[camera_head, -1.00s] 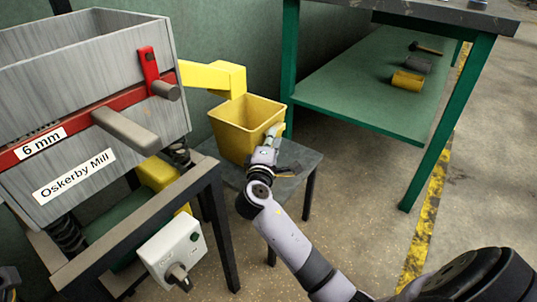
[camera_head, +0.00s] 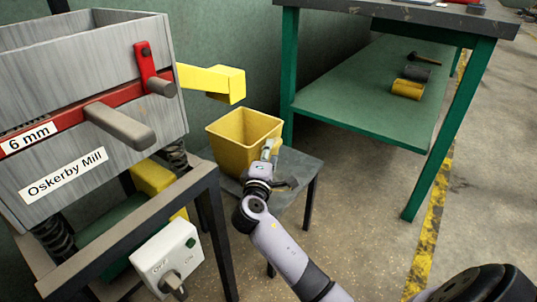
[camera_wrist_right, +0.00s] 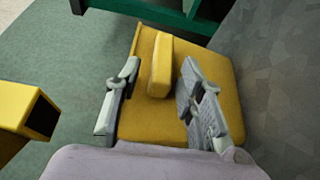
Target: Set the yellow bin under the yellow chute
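The yellow bin (camera_head: 232,150) stands upright on a small grey stool (camera_head: 300,165), its open top facing up. The yellow chute (camera_head: 213,82) juts right from the mill, its end above the bin's back left rim, with a gap between them. From this angle I cannot tell exactly how well they line up. My right gripper (camera_head: 270,150) is at the bin's near right side. In the right wrist view, the right gripper's fingers (camera_wrist_right: 158,92) are open, on either side of a yellow handle block (camera_wrist_right: 160,65) on the bin (camera_wrist_right: 228,85). The chute mouth (camera_wrist_right: 40,115) shows at left. My left gripper is out of view.
The grey mill (camera_head: 85,110) and its dark frame (camera_head: 215,235) with a white switch box (camera_head: 168,258) stand at left. A green workbench (camera_head: 375,105) stands at back right, with a hammer and rolls on its shelf. Open floor lies at right.

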